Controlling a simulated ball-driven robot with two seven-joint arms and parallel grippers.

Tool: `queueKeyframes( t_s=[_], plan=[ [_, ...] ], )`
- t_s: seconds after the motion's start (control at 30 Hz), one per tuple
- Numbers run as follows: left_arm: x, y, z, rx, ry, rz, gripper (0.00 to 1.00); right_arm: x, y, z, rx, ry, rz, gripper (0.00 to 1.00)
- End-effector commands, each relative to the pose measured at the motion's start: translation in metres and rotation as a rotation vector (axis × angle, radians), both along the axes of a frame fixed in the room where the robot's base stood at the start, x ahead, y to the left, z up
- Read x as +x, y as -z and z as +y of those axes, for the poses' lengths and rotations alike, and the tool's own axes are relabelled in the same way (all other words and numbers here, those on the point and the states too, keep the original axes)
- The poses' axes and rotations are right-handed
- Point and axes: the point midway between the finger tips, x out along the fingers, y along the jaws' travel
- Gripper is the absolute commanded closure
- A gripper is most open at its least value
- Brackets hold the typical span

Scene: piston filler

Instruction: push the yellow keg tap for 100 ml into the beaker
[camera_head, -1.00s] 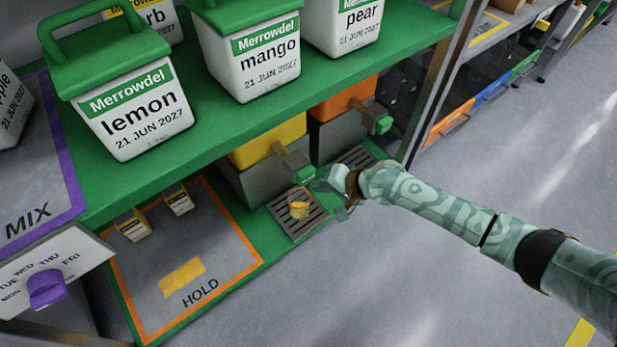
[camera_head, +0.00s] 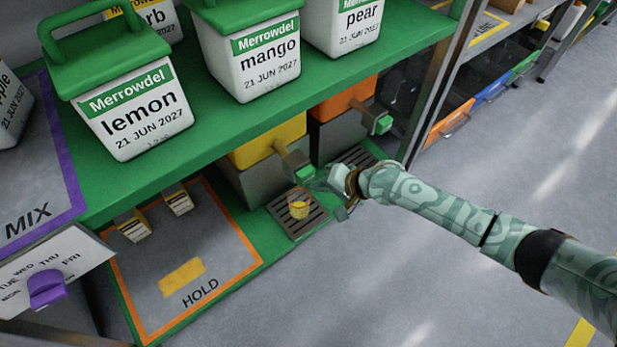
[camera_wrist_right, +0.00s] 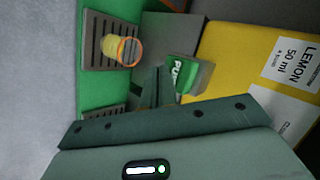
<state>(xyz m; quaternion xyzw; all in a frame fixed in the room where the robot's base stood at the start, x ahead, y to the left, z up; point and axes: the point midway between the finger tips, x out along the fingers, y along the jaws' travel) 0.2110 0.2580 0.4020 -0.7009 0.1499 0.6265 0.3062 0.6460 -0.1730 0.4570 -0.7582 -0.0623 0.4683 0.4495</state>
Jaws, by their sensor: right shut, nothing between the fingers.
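The yellow keg (camera_head: 268,141) stands on the lower shelf, with its tap (camera_head: 292,157) jutting toward the front. In the right wrist view, the tap's green PUSH face (camera_wrist_right: 180,74) and the label "LEMON 50 ml a push" on the yellow keg (camera_wrist_right: 245,62) show. The clear beaker (camera_head: 299,204) stands on a slotted drip tray below the tap and holds yellow liquid; it also shows in the wrist view (camera_wrist_right: 122,50). My right gripper (camera_head: 322,187) is shut and empty, just right of the tap and beaker. My left gripper is out of view.
An orange keg (camera_head: 343,98) with its own green-ended tap (camera_head: 382,124) stands to the right. The green upper shelf (camera_head: 225,125) with several labelled tubs overhangs the kegs. A HOLD mat (camera_head: 200,300) lies left. The floor at right is clear.

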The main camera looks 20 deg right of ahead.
Motion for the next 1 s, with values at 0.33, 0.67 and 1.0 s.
queueKeyframes(
  t_s=[0.33, 0.67, 1.0],
  plan=[
    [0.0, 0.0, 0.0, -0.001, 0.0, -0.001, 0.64, 0.007, -0.001, 0.003, 0.002, 0.001, 0.0, 1.0],
    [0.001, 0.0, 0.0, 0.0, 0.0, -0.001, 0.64, 0.008, -0.001, 0.003, 0.001, 0.001, 0.001, 1.0],
    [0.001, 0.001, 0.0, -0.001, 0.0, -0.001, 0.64, 0.01, 0.0, 0.004, 0.0, 0.0, 0.0, 1.0]
  ],
)
